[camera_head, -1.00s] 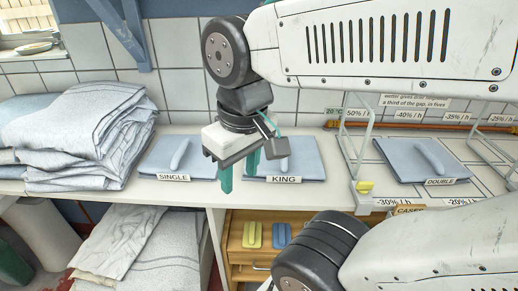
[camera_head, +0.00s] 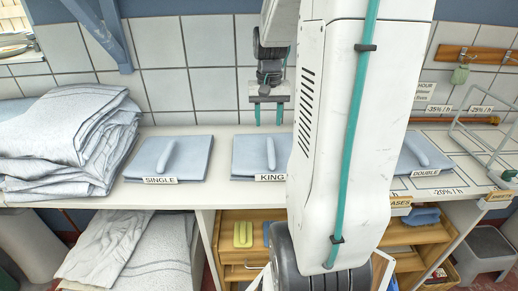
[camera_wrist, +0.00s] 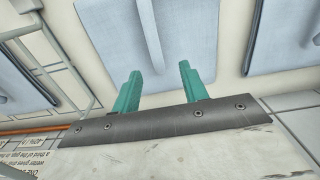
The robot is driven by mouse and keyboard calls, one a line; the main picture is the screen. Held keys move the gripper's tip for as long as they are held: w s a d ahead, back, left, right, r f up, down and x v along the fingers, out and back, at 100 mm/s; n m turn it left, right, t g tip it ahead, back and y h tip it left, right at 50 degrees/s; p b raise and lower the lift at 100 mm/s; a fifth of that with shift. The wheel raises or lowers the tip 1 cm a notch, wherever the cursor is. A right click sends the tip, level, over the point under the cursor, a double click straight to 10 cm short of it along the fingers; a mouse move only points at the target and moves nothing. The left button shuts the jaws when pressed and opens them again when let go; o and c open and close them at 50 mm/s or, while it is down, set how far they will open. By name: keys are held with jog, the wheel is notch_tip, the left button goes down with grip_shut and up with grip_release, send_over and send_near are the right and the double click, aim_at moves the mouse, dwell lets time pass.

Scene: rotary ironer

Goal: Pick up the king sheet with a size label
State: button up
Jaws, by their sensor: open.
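The king sheet (camera_head: 247,155) is a flat, folded pale blue cloth with a raised strip on top and a "KING" label (camera_head: 271,177) at its front edge. It lies on the white counter between the single and double sheets, its right side partly hidden by my arm. In the wrist view the king sheet (camera_wrist: 184,30) lies beyond my fingers, its label out of view. My gripper (camera_head: 268,115) is open and empty, with teal fingers pointing down, and appears over the sheet's far side, apart from it. Its fingers also show in the wrist view (camera_wrist: 160,82).
The single sheet (camera_head: 190,152) lies to the left, the double sheet (camera_head: 409,166) to the right behind my arm. A crumpled linen pile (camera_head: 65,140) fills the counter's left end. A wire rack (camera_head: 475,140) stands at right. A tiled wall (camera_head: 205,90) closes the back.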

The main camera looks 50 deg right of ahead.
aim_at(270, 142)
jog(key=shift+s+d+f, duration=0.1)
jog(key=shift+d+f, duration=0.25)
jog(key=shift+d, duration=0.1)
jog(key=shift+f, duration=0.35)
notch_tip(270, 142, down, 7)
jog(key=shift+d+r, duration=0.1)
jog(key=shift+d, duration=0.05)
grip_shut()
dwell(0.9)
